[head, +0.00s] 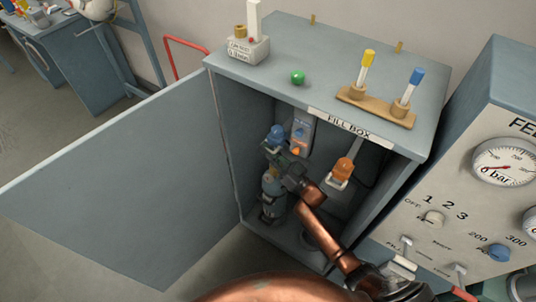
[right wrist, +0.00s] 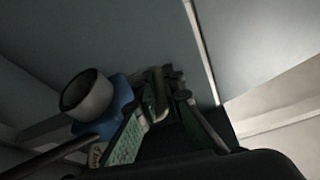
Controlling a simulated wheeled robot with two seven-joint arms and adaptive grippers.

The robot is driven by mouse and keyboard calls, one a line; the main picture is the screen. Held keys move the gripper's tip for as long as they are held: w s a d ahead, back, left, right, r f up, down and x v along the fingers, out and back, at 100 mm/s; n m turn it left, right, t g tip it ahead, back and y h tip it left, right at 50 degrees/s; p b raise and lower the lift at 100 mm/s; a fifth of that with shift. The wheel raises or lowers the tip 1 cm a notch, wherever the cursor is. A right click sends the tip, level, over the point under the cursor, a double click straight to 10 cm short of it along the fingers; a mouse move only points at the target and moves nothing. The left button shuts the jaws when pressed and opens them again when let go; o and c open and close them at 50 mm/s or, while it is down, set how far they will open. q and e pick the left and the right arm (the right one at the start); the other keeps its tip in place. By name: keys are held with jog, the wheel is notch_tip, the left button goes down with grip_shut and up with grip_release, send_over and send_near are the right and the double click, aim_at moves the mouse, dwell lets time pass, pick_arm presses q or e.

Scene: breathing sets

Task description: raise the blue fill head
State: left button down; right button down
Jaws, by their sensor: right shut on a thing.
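The blue fill head (head: 277,133) is at the left inside the open fill box (head: 338,127), above a grey-blue cylinder (head: 270,187). My right gripper (head: 276,149) reaches into the box and is shut on the blue fill head, which it partly hides. In the right wrist view the blue fill head (right wrist: 123,117) shows beside the green-padded fingers, with a pale round end (right wrist: 87,95). That view is dark, and the exact contact is hard to see. My left gripper is not in view.
The box door (head: 115,200) stands wide open to the left. An orange fill head (head: 343,169) sits to the right inside the box. A green knob (head: 297,77) and a wooden rack (head: 378,107) are on top. A gauge panel (head: 450,190) stands close on the right.

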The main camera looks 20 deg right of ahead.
jog(key=shift+w+r, duration=0.1)
jog(key=shift+r, duration=0.35)
jog(key=c, duration=2.3)
grip_release()
jog(key=shift+d, duration=0.1)
jog(key=shift+o, duration=1.4)
jog(key=shift+f, duration=0.2)
jog(key=v, duration=1.2)
